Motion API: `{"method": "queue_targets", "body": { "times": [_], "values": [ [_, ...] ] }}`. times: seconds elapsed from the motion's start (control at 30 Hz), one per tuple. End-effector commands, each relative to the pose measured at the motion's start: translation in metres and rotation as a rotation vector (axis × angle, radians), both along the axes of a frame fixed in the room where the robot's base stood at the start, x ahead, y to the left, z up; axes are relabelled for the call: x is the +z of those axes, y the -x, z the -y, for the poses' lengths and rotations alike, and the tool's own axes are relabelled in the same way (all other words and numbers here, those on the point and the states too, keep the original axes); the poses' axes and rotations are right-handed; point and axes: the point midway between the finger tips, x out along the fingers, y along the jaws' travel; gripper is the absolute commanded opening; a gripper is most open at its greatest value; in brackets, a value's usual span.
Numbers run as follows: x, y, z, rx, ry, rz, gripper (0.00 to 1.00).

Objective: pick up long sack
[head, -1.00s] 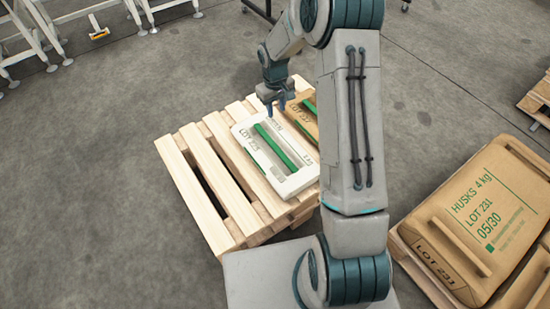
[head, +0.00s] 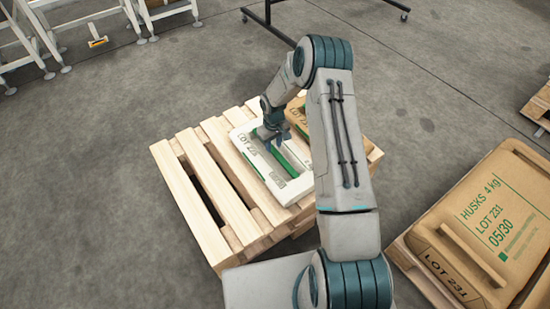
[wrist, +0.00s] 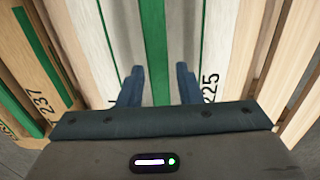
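A long white sack (head: 295,188) with a green carry bar (head: 291,163) lies on the wooden pallet. My gripper (head: 270,139) is above this sack, over the far part of the bar. In the wrist view the fingers of my gripper (wrist: 159,86) are apart, and the green bar (wrist: 153,35) runs between them. The gripper is open and holds nothing. The white sack also shows in the wrist view (wrist: 217,45), with "225" printed on it. Whether the fingertips reach down beside the bar is hard to tell.
A brown sack (head: 298,108) lies beside the white one on the pallet (head: 182,184), whose left slats are bare. A large brown husks sack (head: 487,222) with a bar lies on another pallet at the right. White metal frames (head: 45,40) stand at the upper left.

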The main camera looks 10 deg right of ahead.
Motion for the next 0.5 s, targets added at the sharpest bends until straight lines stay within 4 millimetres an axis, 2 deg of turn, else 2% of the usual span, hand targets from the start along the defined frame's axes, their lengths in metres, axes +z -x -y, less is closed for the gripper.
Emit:
{"method": "queue_targets", "body": {
  "times": [0.33, 0.5],
  "values": [
    [-0.045, 0.001, 0.004, -0.001, -0.001, 0.0, 0.32],
    [-0.051, 0.001, 0.004, -0.001, 0.0, 0.001, 0.32]
  ]
}}
